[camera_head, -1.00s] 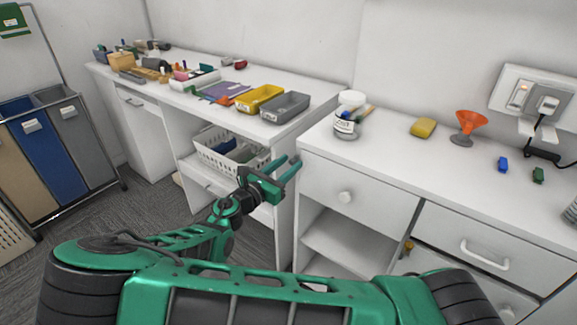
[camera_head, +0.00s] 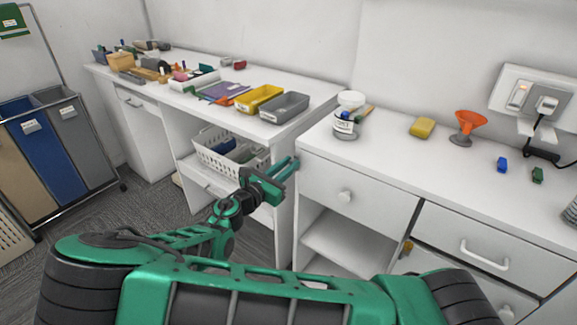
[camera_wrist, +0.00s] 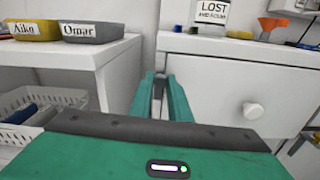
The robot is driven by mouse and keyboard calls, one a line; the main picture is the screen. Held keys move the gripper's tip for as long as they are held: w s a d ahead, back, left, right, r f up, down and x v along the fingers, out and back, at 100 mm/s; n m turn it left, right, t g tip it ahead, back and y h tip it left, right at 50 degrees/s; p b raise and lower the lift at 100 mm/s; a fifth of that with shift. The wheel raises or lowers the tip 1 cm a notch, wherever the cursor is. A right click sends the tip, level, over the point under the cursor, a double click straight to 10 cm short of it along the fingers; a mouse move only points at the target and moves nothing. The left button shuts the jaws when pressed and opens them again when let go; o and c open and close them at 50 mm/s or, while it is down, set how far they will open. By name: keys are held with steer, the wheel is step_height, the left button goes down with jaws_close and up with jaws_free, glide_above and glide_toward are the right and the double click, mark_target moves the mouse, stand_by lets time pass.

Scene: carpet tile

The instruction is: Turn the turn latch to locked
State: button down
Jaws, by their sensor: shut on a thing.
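My gripper (camera_head: 283,170) is beside the left front edge of the white drawer cabinet. Its two green fingers also show in the wrist view (camera_wrist: 160,95), nearly together with a narrow gap. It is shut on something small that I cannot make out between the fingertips. A small brass-coloured piece (camera_head: 408,246) sits on the cabinet front, below and left of the right drawer handle. It may be the turn latch, but it is too small to tell its shape or position. My gripper is well to its left, not touching it.
The cabinet has a round drawer knob (camera_head: 344,196) and a bar handle (camera_head: 484,256). An open shelf (camera_head: 345,240) lies below the left drawer. A white basket (camera_head: 215,155) stands under the left desk. A jar (camera_head: 346,126), yellow sponge (camera_head: 422,127) and orange funnel (camera_head: 466,122) stand on the cabinet top.

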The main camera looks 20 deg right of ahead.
steer(key=shift+a, duration=0.1)
steer(key=m, duration=0.1)
steer(key=s+m, duration=0.1)
steer(key=m, duration=0.1)
steer(key=d+m, duration=0.1)
steer(key=m, duration=0.1)
steer(key=shift+s+f, duration=0.3)
steer(key=shift+f, duration=0.1)
steer(key=m, duration=0.3)
steer(key=s+f+m, duration=0.1)
steer(key=m, duration=0.1)
steer(key=shift+d+f, duration=0.1)
steer(key=shift+d, duration=0.25)
steer(key=m, duration=0.1)
steer(key=f+m, duration=0.1)
steer(key=m, duration=0.1)
steer(key=shift+s+d+m, duration=0.15)
steer(key=shift+m, duration=0.15)
steer(key=shift+f+m, duration=0.3)
steer(key=shift+m, duration=0.55)
steer(key=shift+f+m, duration=0.25)
steer(key=shift+m, duration=0.6)
steer(key=shift+s, duration=0.1)
steer(key=c, duration=1.7)
jaws_free()
steer(key=shift+d, duration=0.1)
steer(key=shift+o, duration=0.2)
steer(key=v, duration=1)
steer(key=shift+s+a, duration=0.2)
steer(key=shift+a, duration=0.15)
